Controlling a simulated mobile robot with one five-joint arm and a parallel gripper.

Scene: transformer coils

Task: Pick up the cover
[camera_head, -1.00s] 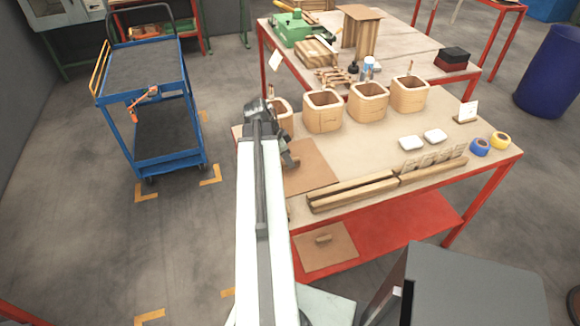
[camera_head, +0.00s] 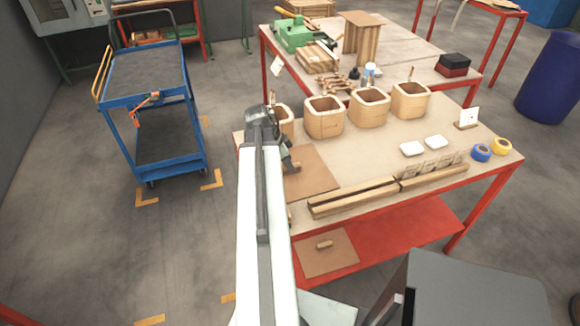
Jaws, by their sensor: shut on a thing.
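The cover (camera_head: 313,176) is a flat brown square board at the left end of the worktable, partly hidden by my arm. My gripper (camera_head: 291,164) is at the cover's left part, shut on it. The fingertips are small and dark here, and the exact grip point is hidden. I cannot tell whether the cover is clear of the tabletop. A similar brown board with a small wooden handle (camera_head: 324,245) lies on the red lower shelf.
Several wooden coil boxes (camera_head: 324,118) stand in a row behind the cover. Long wooden bars (camera_head: 352,197) lie along the table's front edge. White dishes (camera_head: 412,149) and tape rolls (camera_head: 481,152) are at the right. A blue cart (camera_head: 150,120) stands left across open floor.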

